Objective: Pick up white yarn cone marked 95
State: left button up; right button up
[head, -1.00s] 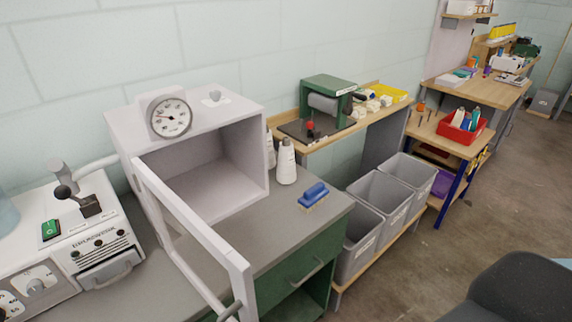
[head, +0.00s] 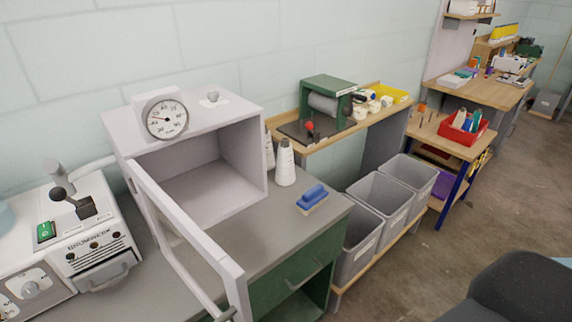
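A white yarn cone (head: 286,163) stands upright on the grey counter, just right of the open white cabinet. A second pale cone (head: 269,150) stands behind it, partly hidden by the cabinet's side wall. Marks on the front cone are too small to read, so I cannot tell which one bears 95. Neither of my grippers shows in the head view.
The white cabinet (head: 254,160) with a dial gauge (head: 166,119) has its door (head: 190,250) swung open toward me. A blue brush (head: 312,197) lies right of the cone. Grey bins (head: 362,237) stand below, right of the counter. Counter front is clear.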

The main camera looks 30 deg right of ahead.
aim_at(285, 173)
jog(key=i+l+u, duration=0.1)
jog(key=i+l, duration=0.15)
jog(key=l, duration=0.55)
jog(key=i+l+u, duration=0.1)
jog(key=l, duration=0.7)
jog(key=i+l+u, duration=0.15)
jog(key=i+l, duration=0.15)
jog(key=l, duration=0.5)
jog(key=i+l+u, duration=0.1)
jog(key=l, duration=0.75)
jog(key=i+l+u, duration=0.1)
jog(key=l, duration=0.75)
jog(key=i+l+u, duration=0.1)
jog(key=l, duration=0.75)
